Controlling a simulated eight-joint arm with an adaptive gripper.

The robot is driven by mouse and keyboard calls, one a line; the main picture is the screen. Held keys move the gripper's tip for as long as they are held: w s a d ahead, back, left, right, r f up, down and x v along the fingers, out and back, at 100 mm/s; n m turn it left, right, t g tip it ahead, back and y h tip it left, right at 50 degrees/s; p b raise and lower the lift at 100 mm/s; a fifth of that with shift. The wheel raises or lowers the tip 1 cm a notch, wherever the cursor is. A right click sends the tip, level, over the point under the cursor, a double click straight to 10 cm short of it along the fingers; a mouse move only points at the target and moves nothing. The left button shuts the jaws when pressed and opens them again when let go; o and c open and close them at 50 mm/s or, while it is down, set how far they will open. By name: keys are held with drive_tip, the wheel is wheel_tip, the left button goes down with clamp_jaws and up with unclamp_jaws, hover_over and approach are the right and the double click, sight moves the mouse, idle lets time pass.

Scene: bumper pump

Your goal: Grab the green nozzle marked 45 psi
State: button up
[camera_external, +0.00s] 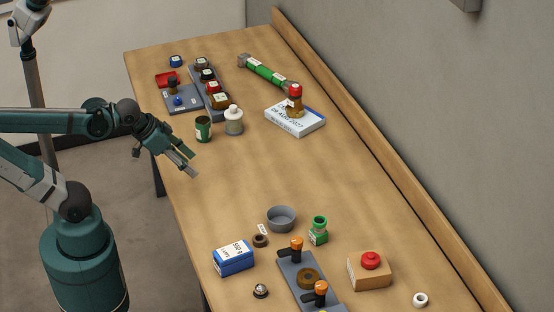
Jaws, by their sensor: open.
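A green nozzle-like piece (318,232) with a ring-shaped top and a small pale label stands upright on the table's near half, right of a grey bowl. The label is too small to read, so I cannot confirm 45 psi. A dark green cylinder (203,129) with a pale label stands farther back, near the table's left edge; its label is also unreadable. My gripper (190,170) is open and empty above the left edge of the table. It is nearer to the cylinder and well left of and behind the nozzle-like piece.
The grey bowl (281,219), a blue-white box (233,258), a grey lever panel (297,272) and a red-button block (370,272) surround the nozzle-like piece. The middle of the table (265,175) is clear.

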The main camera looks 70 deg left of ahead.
drive_tip(key=w+d+r+m+g+h+p, duration=0.1)
drive_tip(key=w+d+r+m+p, duration=0.4)
drive_tip(key=w, duration=0.4)
drive_tip(key=m+g+h+p, duration=0.3)
drive_tip(key=m+g+p, duration=0.2)
drive_tip(key=m+p, duration=0.65)
approach(318, 217)
wheel_tip(318, 217, down, 6)
drive_tip(key=d+n+p, duration=0.1)
drive_tip(key=d, duration=0.1)
drive_tip(key=shift+w+d+f+m+p, duration=0.25)
drive_tip(key=shift+w+f+p, duration=0.15)
drive_tip(key=shift+w, duration=0.1)
drive_tip(key=shift+f, duration=0.1)
drive_tip(key=shift+d+f+h, duration=0.15)
drive_tip(key=shift+d+f, duration=0.1)
drive_tip(key=shift+f, duration=0.3)
drive_tip(key=shift+d+f+h, duration=0.15)
drive_tip(key=shift+d+f, duration=0.05)
drive_tip(key=shift+f, duration=0.35)
